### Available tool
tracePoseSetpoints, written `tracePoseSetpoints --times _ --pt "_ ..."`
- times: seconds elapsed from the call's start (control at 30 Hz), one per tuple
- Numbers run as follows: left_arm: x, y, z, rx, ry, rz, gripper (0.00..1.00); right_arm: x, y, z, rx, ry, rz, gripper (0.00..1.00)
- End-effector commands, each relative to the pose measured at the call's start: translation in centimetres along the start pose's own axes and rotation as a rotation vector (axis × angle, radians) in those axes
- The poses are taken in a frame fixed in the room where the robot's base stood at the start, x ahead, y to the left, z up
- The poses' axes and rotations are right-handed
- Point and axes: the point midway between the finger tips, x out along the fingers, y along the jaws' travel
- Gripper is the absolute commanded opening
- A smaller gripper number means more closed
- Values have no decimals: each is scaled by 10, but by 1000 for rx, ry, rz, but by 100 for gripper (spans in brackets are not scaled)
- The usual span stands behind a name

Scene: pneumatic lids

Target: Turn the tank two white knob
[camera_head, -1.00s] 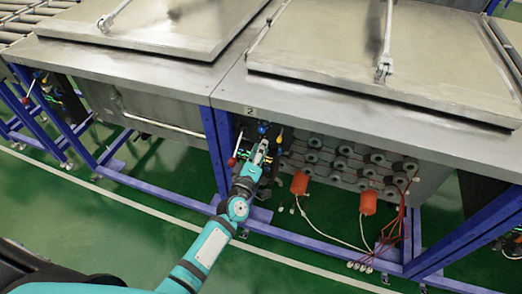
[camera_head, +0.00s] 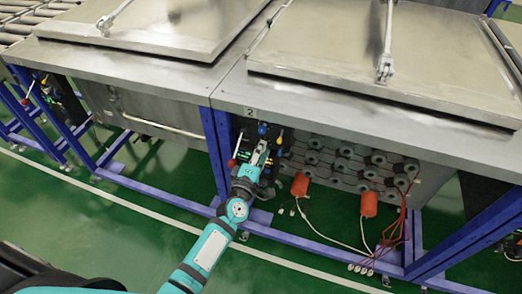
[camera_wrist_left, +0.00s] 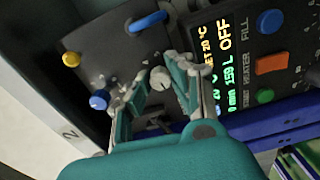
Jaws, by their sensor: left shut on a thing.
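Tank two (camera_head: 360,112) is the steel tank on the right in the head view, with a "2" label on its front edge. Its control panel sits under that edge. In the left wrist view the white knob (camera_wrist_left: 161,79) is a round, pale grey-white knob on the dark panel. My left gripper (camera_wrist_left: 150,82) is shut on the white knob, with a finger on each side of it. In the head view my left gripper (camera_head: 261,150) reaches the panel and hides the knob. My right gripper is not in view.
In the wrist view a yellow knob (camera_wrist_left: 71,59), a blue knob (camera_wrist_left: 99,100) and a blue handle (camera_wrist_left: 147,22) are close by. A lit display (camera_wrist_left: 216,62) and coloured buttons lie to the right. A blue frame leg (camera_head: 214,150) stands left of my gripper.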

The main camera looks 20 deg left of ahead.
Motion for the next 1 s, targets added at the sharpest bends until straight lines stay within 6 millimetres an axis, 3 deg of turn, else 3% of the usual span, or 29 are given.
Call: tracePoseSetpoints --times 0.03,0.07,0.23,0.57,0.67,1.0 --pt "-1 -3 0 1 -1 -5 0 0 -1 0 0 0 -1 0" --pt "-1 -3 0 1 -1 -5 23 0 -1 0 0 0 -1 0" --pt "-1 -2 0 1 -1 -3 43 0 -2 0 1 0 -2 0" --pt "-6 -2 0 1 -1 -3 43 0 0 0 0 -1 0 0" --pt "-19 -2 0 1 -1 -4 43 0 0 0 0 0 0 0" --pt "-90 -2 0 3 -1 -5 43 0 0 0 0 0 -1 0"
